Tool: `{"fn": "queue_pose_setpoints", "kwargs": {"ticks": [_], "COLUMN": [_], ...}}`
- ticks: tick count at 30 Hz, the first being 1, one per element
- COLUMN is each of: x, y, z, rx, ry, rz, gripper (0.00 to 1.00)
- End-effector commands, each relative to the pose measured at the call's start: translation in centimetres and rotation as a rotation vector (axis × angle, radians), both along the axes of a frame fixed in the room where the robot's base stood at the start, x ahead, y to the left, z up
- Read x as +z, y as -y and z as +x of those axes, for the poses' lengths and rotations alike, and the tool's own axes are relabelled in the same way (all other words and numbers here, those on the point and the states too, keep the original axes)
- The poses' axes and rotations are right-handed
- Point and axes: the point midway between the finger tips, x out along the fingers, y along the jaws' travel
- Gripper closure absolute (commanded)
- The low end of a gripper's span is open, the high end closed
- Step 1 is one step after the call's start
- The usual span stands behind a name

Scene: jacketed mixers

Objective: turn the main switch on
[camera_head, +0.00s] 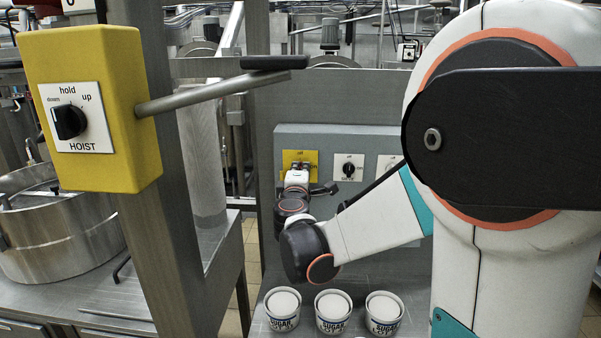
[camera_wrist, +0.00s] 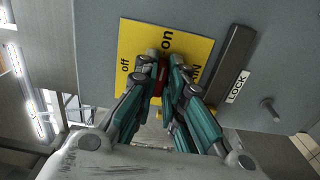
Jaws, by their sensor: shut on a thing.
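The main switch is on a yellow plate (camera_wrist: 193,48) marked "off", "on" and partly hidden "MAIN" on a grey panel (camera_wrist: 255,45). Its red handle (camera_wrist: 162,78) shows between my fingertips in the wrist view. My gripper (camera_wrist: 163,65) is shut on this handle, with a finger on each side. The fingers hide much of the handle, so I cannot tell exactly which mark it points to. In the head view the yellow plate (camera_head: 300,154) is at the panel's left end, and my gripper (camera_head: 298,172) reaches it.
A dark bar (camera_wrist: 228,65) beside a LOCK label (camera_wrist: 237,86) lies close to my fingers. Another black knob (camera_head: 348,169) is right of the main switch. A yellow HOIST box (camera_head: 130,85) with a protruding lever stands left. Sugar tubs (camera_head: 333,310) stand below my arm.

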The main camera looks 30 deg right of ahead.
Motion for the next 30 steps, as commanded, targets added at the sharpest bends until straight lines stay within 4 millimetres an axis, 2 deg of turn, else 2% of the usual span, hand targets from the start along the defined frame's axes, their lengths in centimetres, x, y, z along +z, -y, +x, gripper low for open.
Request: {"fn": "queue_pose_setpoints", "kwargs": {"ticks": [4, 5, 6, 7, 20, 23, 30], "x": [-0.1, -0.1, -0.1, -0.1, 0.0, 0.0, -0.1], "y": [0.0, 0.0, 0.0, 0.0, -0.4, -1.1, -3.9], "z": [-0.1, -0.1, -0.1, -0.1, -0.5, -1.6, -5.6], "rx": [-0.001, -0.001, -0.001, -0.001, 0.000, 0.002, 0.003], "ry": [0.001, 0.001, 0.001, 0.000, 0.000, 0.000, 0.000], "rz": [0.003, 0.003, 0.003, 0.002, 0.000, 0.000, 0.001], "gripper": [1.00, 0.83, 0.74, 0.70, 0.70, 0.70, 0.70]}}
